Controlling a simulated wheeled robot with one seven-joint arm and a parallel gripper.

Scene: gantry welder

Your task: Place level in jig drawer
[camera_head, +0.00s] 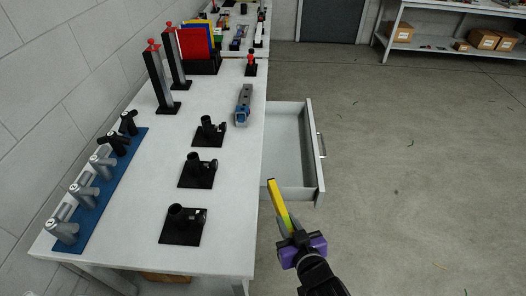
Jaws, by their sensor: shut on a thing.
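The level (276,198) is a yellow bar with a dark edge, held tilted up and pointing away from me. My gripper (286,222) is shut on its lower end. The jig drawer (309,145) is pulled out from the right side of the white table. It is light grey with a handle on its right front. The part of its inside that shows looks empty.
The white table (140,210) holds several black clamp fixtures (183,225), a blue rack (100,215) of grey and black tools, a blue-grey tool (243,105) near the drawer, and tall red-topped posts (158,78). Shelves with boxes (485,39) stand at the back right.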

